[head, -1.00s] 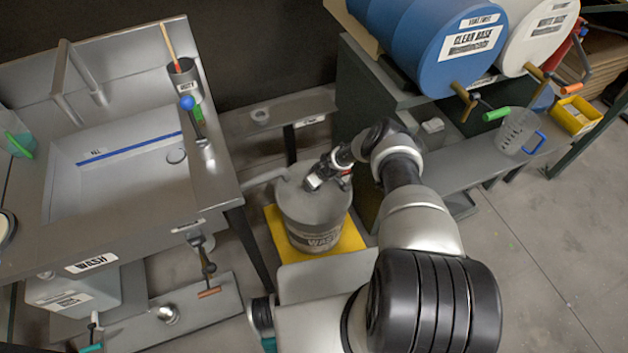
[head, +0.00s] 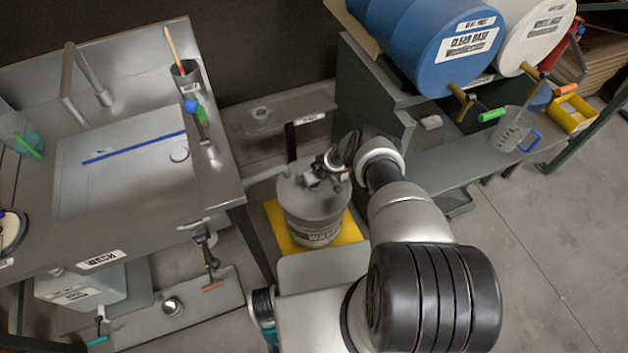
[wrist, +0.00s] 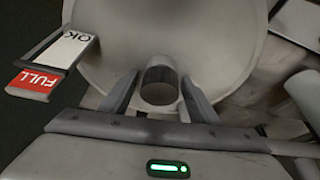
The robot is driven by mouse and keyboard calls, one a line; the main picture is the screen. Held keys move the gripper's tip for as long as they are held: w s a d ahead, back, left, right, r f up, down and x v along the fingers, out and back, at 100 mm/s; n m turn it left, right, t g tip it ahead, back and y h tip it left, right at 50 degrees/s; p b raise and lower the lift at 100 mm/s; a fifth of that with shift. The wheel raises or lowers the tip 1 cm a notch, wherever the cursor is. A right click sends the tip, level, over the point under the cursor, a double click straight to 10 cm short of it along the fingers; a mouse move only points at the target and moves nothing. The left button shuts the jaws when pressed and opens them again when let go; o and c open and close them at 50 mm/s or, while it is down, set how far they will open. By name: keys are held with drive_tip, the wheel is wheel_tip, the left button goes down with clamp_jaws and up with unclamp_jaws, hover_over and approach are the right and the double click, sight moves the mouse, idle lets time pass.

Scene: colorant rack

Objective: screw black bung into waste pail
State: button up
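The grey waste pail (head: 309,217) stands upright on a yellow mat. My gripper (head: 314,182) reaches down over the top of the pail from the right. In the wrist view, the pail's round pale lid (wrist: 215,40) fills much of the picture. A short dark cylinder, which looks like the black bung (wrist: 160,78), stands at the lid between the two fingers of my gripper (wrist: 160,84). A finger lies on each side, with thin gaps showing nearer the palm. Whether the fingertips touch it is not clear. How deep it sits in the lid is hidden.
A tag marked OK and FULL (wrist: 50,65) sticks out beside the lid. A wash sink bench (head: 222,165) stands left of the pail. A green cabinet with blue (head: 440,40) and white drums stands right. A low grey shelf (head: 290,108) lies behind.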

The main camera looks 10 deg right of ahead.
drive_tip(key=shift+f, duration=0.1)
drive_tip(key=shift+d+f+n+b, duration=0.15)
drive_tip(key=shift+n+b, duration=0.25)
drive_tip(key=shift+b, duration=0.5)
drive_tip(key=n+y+b, duration=0.1)
drive_tip(key=n+b, duration=0.1)
drive_tip(key=b, duration=0.2)
drive_tip(key=shift+n+g+b, duration=0.3)
drive_tip(key=n+y+b, duration=0.1)
drive_tip(key=n+b, duration=0.1)
drive_tip(key=b, duration=0.4)
drive_tip(key=shift+n+g, duration=0.4)
drive_tip(key=n+g+b, duration=0.1)
drive_tip(key=n+b, duration=0.2)
drive_tip(key=b, duration=0.3)
drive_tip(key=shift+y, duration=0.4)
drive_tip(key=n+g+b, duration=0.1)
drive_tip(key=n+b, duration=0.2)
drive_tip(key=b, duration=0.1)
drive_tip(key=shift+b, duration=0.35)
drive_tip(key=shift+r+n+g, duration=0.25)
drive_tip(key=shift+n+g, duration=0.15)
drive_tip(key=shift+n, duration=0.4)
